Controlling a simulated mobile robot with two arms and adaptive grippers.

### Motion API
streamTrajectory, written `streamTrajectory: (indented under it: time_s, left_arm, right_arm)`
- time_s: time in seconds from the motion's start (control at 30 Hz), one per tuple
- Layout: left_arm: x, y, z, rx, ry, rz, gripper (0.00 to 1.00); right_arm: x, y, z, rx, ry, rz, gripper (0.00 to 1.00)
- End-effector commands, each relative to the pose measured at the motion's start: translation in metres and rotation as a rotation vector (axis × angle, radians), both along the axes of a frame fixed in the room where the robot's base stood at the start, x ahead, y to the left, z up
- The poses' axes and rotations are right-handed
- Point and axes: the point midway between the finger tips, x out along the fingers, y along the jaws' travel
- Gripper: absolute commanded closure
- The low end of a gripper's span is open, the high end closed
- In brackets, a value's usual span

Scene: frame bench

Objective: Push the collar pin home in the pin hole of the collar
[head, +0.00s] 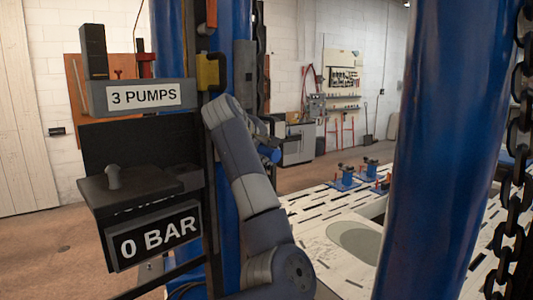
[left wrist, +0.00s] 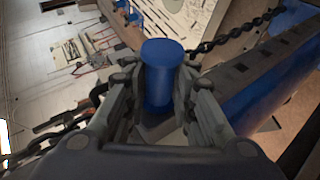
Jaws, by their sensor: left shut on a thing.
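In the left wrist view a blue cylinder, which I take to be the collar pin (left wrist: 162,75), stands between the two fingers of my left gripper (left wrist: 158,95). The fingers are shut on its sides, and its round end faces the camera. In the head view my left gripper (head: 268,138) is mostly hidden behind my own forearm, beside the left blue column. A bit of blue at the gripper (head: 269,154) may be the pin. I cannot make out the collar or its pin hole in either view. My right gripper is not in view.
Blue columns stand at left (head: 226,60) and right (head: 445,130). A dark chain (head: 515,180) hangs at far right. Signs read "3 PUMPS" (head: 143,96) and "0 BAR" (head: 157,236). A pale slotted table (head: 320,215) carries blue clamps (head: 344,178). Floor is open behind.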

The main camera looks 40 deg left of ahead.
Motion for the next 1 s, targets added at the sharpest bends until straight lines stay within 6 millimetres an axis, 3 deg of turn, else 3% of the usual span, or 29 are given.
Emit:
streamTrajectory:
  time_s: [0.33,0.37,0.47,0.83,1.0]
  left_arm:
    - [-0.001,0.005,0.004,0.006,-0.009,0.009,1.0]
    - [-0.001,0.005,0.004,0.006,-0.009,0.009,0.74]
    - [-0.001,0.005,0.004,0.005,-0.009,0.008,0.52]
    - [-0.002,0.003,0.003,0.003,-0.005,0.005,0.52]
    - [-0.018,0.001,0.014,0.003,-0.008,0.008,0.52]
  right_arm:
    - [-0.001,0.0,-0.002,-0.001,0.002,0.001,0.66]
    - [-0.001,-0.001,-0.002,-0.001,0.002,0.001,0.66]
    - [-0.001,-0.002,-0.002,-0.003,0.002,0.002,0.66]
    - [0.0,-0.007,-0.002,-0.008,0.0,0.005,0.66]
    - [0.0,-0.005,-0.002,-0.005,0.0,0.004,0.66]
